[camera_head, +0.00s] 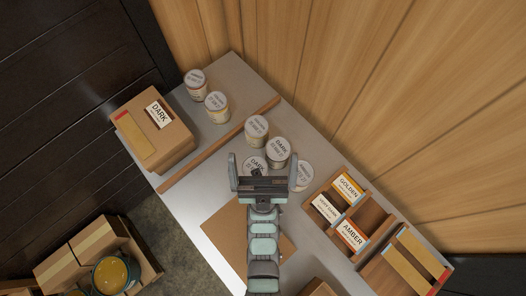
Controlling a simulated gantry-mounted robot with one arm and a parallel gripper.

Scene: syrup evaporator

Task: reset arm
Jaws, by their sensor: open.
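My gripper (262,172) is open, with its two fingers spread wide apart above the middle of the grey table (235,75). Several white-lidded jars stand under and behind it: one jar (256,128) at the back, one marked DARK (278,147), one to the right (301,175) and one (253,165) partly hidden by the gripper. I cannot tell whether the fingers touch any jar, but nothing shows held between them. My arm reaches up from the bottom of the view and hides part of a brown board (225,235).
Two more jars, (196,82) and (217,105), stand beyond a wooden strip (222,142). A DARK box (153,140) sits at the left. A wooden divided tray (375,217) with label cards is at the right. An open carton (147,262) on the floor holds a yellow-topped pot (112,275).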

